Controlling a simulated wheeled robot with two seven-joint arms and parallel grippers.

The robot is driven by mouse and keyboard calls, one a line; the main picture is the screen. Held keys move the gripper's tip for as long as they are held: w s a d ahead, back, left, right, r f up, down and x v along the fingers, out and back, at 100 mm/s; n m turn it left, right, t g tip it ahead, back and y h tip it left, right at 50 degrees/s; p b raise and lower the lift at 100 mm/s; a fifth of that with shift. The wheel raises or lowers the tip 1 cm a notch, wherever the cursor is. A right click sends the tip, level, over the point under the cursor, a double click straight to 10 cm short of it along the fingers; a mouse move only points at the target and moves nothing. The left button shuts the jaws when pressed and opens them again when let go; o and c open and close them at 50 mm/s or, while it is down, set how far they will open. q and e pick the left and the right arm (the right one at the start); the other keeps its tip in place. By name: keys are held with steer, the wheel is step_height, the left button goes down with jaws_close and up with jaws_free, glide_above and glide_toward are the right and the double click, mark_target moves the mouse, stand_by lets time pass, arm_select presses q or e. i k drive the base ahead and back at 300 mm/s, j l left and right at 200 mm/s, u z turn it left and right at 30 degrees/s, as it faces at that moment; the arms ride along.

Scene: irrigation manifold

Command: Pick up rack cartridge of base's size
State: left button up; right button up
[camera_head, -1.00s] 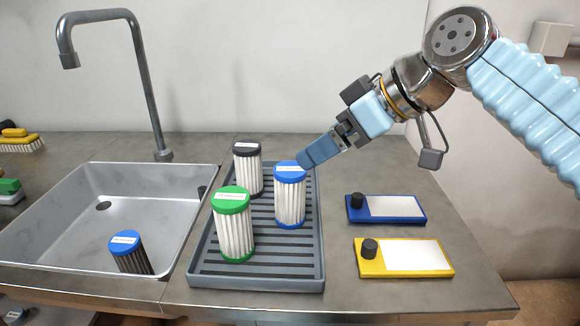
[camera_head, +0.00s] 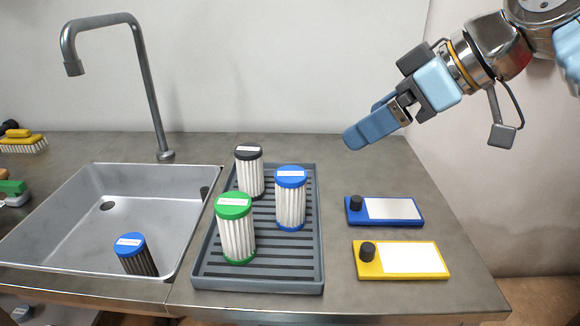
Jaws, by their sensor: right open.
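Three white pleated cartridges stand upright in the grey slatted rack (camera_head: 312,262). One has blue caps (camera_head: 291,202), one has green caps (camera_head: 236,232) and stands nearest, and one has a dark cap (camera_head: 250,174) at the back. A blue-capped cartridge with a dark body (camera_head: 136,256) is in the sink, leaning. A base is not clearly identifiable. My right gripper (camera_head: 359,136) is open and empty, above the counter to the right of the rack, apart from the cartridges. My left gripper is not in view.
A blue plate (camera_head: 390,209) and a yellow plate (camera_head: 405,260), each with a white panel and black knob, lie right of the rack. The sink (camera_head: 80,230) with its tall faucet (camera_head: 148,85) is at left. Brushes (camera_head: 22,143) lie at the far left.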

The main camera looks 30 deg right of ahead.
mark_target(290, 180)
steer(key=k, duration=1.5)
